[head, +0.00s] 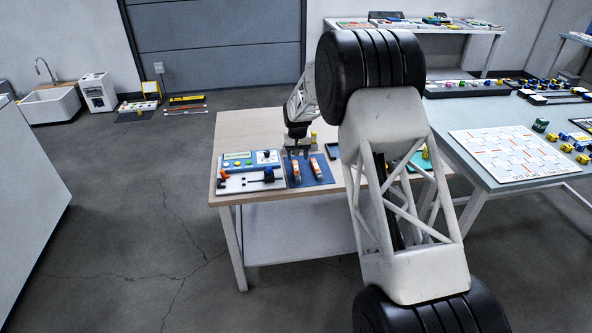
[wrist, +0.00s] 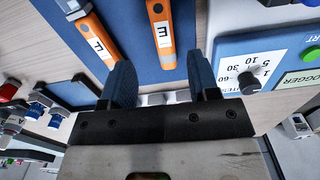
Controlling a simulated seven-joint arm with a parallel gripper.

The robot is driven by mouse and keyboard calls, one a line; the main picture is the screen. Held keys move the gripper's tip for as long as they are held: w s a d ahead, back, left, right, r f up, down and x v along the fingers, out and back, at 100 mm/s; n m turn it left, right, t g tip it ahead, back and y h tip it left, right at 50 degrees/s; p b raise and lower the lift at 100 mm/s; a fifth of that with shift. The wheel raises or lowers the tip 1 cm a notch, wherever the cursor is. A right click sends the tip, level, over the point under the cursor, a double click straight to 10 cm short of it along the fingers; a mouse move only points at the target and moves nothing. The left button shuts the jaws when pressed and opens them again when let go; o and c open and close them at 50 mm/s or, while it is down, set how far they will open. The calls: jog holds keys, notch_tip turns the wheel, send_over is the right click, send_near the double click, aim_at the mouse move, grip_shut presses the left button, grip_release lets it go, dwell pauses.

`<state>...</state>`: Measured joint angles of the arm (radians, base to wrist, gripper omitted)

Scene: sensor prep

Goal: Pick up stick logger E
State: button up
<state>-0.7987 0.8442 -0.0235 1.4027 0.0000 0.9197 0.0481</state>
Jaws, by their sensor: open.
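Stick logger E (wrist: 162,35) is an orange stick with a white label and a dark button, lying on a blue mat (wrist: 128,35). A second orange stick (wrist: 98,42), its label seeming to read F, lies beside it to the left in the wrist view. In the head view the sticks show on the mat (head: 325,178); logger E appears to be the left one (head: 295,171). My gripper (wrist: 164,85) is open and empty. Its blue fingers are spread wide, with stick E's near end showing between them. I cannot tell the height gap.
A blue logger panel with a dial (wrist: 249,82) is close by the right finger in the wrist view. A white board with tools (head: 250,181) lies left of the mat on the wooden table (head: 228,128). Small connectors (wrist: 38,108) lie on the other side.

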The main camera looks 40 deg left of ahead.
aim_at(296, 167)
jog(key=shift+f, duration=0.2)
jog(key=shift+s+a+f, duration=0.1)
jog(key=shift+f, duration=1.2)
jog(key=shift+s+a+f, duration=0.1)
jog(key=shift+f, duration=1.15)
jog(key=c, duration=1)
jog(key=shift+r, duration=0.15)
jog(key=shift+r, duration=1.75)
jog(key=s+d, duration=0.7)
jog(key=s+d+r, duration=0.1)
jog(key=s+d, duration=0.3)
jog(key=shift+s+d+r, duration=0.1)
jog(key=shift+s+d, duration=0.05)
jog(key=shift+d, duration=0.05)
